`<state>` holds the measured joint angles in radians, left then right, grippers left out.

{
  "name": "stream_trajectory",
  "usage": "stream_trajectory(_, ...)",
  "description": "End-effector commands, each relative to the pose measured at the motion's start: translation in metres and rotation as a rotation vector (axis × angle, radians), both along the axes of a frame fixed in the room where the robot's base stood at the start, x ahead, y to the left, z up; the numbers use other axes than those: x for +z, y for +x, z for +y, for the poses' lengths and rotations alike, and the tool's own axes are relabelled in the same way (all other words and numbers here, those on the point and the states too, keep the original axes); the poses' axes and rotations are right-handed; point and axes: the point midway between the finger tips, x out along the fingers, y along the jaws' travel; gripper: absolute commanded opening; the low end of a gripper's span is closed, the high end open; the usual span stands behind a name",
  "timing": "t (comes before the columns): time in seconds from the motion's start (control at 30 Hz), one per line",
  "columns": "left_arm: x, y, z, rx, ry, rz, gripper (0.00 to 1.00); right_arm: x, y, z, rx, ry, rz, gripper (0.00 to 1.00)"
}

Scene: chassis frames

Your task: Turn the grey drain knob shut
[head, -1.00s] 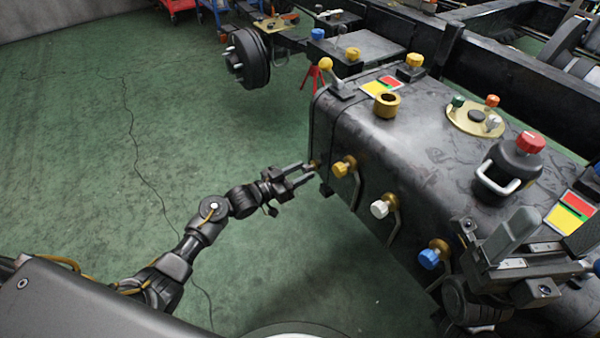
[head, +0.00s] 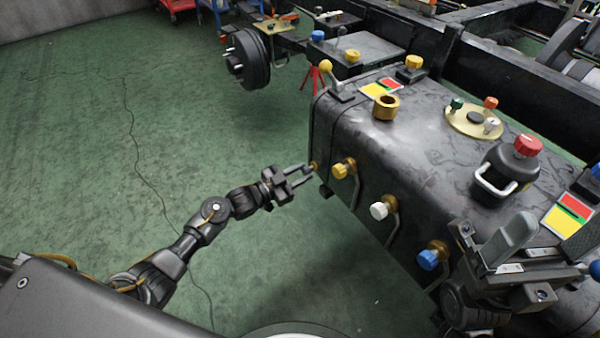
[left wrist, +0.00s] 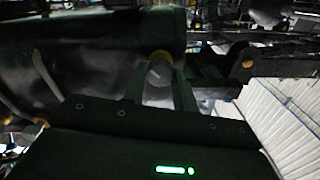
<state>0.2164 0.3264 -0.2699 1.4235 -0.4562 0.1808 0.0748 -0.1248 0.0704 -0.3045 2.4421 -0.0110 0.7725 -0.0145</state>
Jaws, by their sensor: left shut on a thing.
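The grey drain knob (left wrist: 158,75) sits on a brass fitting at the tank's side and shows between my left fingers in the left wrist view. My left gripper (head: 306,172) reaches the near left end of the dark tank (head: 430,150) in the head view, with its fingers closed on the knob. There the fingers mostly hide the knob; the brass fitting (head: 315,166) shows just beyond them. The fingers also show in the left wrist view (left wrist: 160,88). My right gripper (head: 525,250) is at the lower right, over the tank's near side; its jaw opening is unclear.
Yellow (head: 339,171), white (head: 379,210) and blue (head: 428,259) knobs line the tank's side, right of my left gripper. A black canister with a red cap (head: 529,145) stands on top.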

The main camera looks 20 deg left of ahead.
Motion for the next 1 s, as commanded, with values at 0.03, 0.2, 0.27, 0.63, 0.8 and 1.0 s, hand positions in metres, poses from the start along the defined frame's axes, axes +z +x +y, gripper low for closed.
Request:
stream_trajectory(0.03,-0.0001,-0.0004,-0.0003,-0.001,0.036,-0.027,0.06,-0.0002,0.0001,-0.0001,0.000,-0.001,0.005,0.77)
stream_trajectory(0.2,-0.0002,-0.0004,-0.0005,-0.003,0.160,-0.131,0.06,-0.0033,0.0002,-0.0001,0.000,-0.001,0.021,0.77)
stream_trajectory(0.27,-0.0001,-0.0004,-0.0006,-0.003,0.205,-0.168,0.06,-0.0037,0.0002,-0.0002,0.000,-0.002,0.021,0.77)
stream_trajectory(0.63,-0.0011,-0.0007,-0.0007,-0.004,0.462,-0.380,0.06,-0.0034,-0.0002,-0.0004,0.001,-0.002,0.018,0.77)
stream_trajectory(0.8,-0.0008,-0.0006,-0.0012,-0.003,0.554,-0.458,0.06,-0.0035,-0.0002,-0.0004,0.001,-0.002,0.018,0.77)
stream_trajectory(1.0,-0.0010,-0.0008,-0.0011,-0.003,0.631,-0.522,0.06,-0.0036,-0.0002,-0.0004,0.000,-0.002,0.018,0.77)
